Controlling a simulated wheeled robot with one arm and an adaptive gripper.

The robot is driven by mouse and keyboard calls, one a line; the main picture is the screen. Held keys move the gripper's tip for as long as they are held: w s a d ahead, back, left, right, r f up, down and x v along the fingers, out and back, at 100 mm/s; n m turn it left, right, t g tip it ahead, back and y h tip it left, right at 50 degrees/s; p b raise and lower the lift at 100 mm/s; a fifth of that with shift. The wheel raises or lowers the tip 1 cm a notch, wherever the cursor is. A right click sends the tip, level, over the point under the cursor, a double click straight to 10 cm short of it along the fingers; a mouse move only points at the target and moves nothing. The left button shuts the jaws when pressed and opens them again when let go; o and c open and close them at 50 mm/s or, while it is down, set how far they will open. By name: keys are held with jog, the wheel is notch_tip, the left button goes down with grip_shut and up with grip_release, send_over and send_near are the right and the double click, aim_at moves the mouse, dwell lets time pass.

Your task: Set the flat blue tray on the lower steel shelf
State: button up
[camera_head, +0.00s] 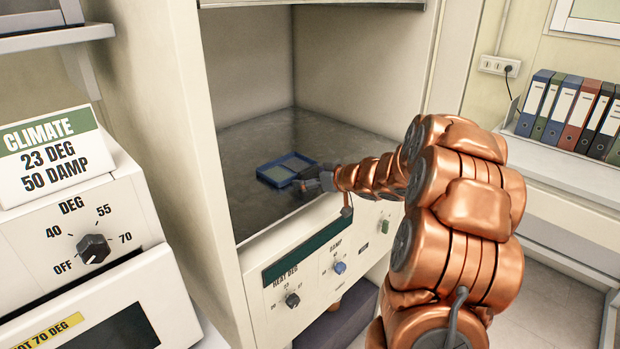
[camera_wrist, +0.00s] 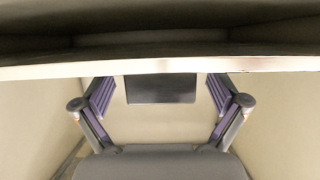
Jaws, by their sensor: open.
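The flat blue tray (camera_head: 268,180) lies on the dark grey metal surface (camera_head: 255,212) inside the open cabinet in the head view. It looks empty, with a greyish inside. My gripper (camera_head: 312,182) is at the tray's right, near side and overlaps it in the picture. I cannot tell whether it touches the tray. In the wrist view my gripper (camera_wrist: 161,92) has its two purple-padded fingers spread wide apart. A dark rectangle (camera_wrist: 161,89) shows between them; I cannot tell what it is. The blue tray cannot be made out in that view.
Cabinet walls enclose the left and back of the surface. A front panel with knobs (camera_head: 340,267) runs below its near edge. A climate box (camera_head: 95,225) stands at left. Binders (camera_head: 567,110) stand on a right-hand shelf. The surface around the tray is mostly clear.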

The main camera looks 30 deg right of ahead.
jog(key=shift+r, duration=0.2)
jog(key=b+v, duration=0.1)
jog(key=v, duration=1.1)
notch_tip(320, 180, up, 4)
jog(key=w+d+m+h, duration=0.2)
jog(key=h, duration=0.4)
jog(key=s+a+f+g+y, duration=0.1)
jog(key=s+a+f+g, duration=0.3)
jog(key=s+a, duration=0.5)
jog(key=s+a+f+g+y, duration=0.1)
jog(key=s+a+f+g, duration=0.3)
jog(key=s+a, duration=0.6)
jog(key=s+a+f+g+y, duration=0.1)
jog(key=s+a+f+g, duration=0.4)
jog(key=s+a, duration=0.5)
jog(key=s+g, duration=0.1)
jog(key=s, duration=0.5)
jog(key=shift+s+a+m+g, duration=0.2)
jog(key=shift+s+m+g, duration=0.1)
jog(key=shift+g, duration=0.1)
jog(key=shift+d, duration=0.1)
